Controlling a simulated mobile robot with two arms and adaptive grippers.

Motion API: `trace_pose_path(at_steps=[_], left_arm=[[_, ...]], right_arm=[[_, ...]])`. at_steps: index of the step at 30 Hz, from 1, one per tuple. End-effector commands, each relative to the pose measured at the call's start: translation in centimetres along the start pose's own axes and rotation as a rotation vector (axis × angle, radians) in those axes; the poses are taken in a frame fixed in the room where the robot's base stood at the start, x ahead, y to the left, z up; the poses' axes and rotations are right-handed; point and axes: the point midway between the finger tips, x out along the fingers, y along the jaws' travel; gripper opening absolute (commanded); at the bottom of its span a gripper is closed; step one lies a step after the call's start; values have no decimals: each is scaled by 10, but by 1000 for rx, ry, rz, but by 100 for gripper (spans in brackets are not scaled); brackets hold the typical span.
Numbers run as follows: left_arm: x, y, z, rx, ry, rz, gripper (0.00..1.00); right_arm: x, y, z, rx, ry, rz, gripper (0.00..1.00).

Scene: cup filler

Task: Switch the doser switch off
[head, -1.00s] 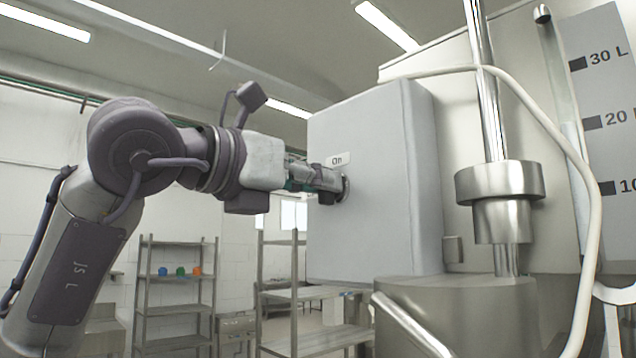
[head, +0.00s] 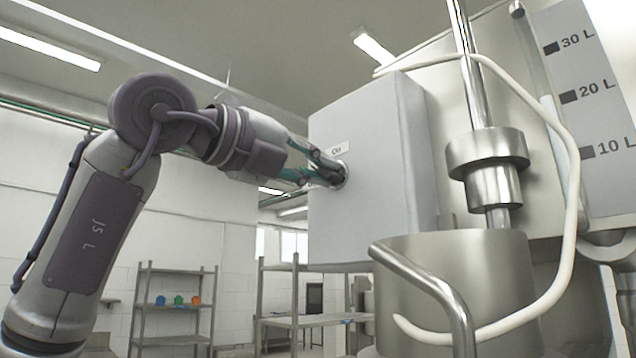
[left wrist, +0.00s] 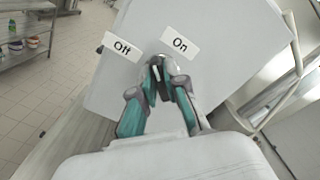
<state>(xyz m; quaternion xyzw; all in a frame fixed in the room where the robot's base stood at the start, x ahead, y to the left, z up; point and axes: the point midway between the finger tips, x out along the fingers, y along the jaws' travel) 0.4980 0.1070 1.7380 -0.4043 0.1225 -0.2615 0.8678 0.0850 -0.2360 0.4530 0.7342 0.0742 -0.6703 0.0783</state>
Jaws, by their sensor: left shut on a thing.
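The doser switch is a small round knob on the front of a grey box (head: 375,160). My left gripper (head: 334,173) is at the knob, its fingers closed around it. In the left wrist view the fingertips (left wrist: 160,76) meet on the dark knob (left wrist: 157,72), which they partly hide. An "On" label (left wrist: 180,43) sits above and to the right of the knob, and an "Off" label (left wrist: 122,47) sits above and to its left. The knob's exact pointing direction is hard to tell. My right gripper is not in view.
A white hose (head: 572,200) loops beside a steel column (head: 485,160) and a litre scale (head: 590,95). Shelves (head: 175,305) stand at the back left.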

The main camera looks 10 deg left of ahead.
Motion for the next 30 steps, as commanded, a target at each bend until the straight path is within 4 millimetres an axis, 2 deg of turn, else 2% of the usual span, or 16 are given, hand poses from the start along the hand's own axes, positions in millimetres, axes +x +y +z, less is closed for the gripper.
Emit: trace_pose_path(at_steps=[1,15,24,30], left_arm=[[-1,2,-1,-46,-4,-3,0],[-1,3,-1,-467,-4,-3,0],[-1,3,0,-640,-4,-3,0],[0,3,0,-696,-3,-2,0]], right_arm=[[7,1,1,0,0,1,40],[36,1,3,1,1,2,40],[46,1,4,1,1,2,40],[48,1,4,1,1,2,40]])
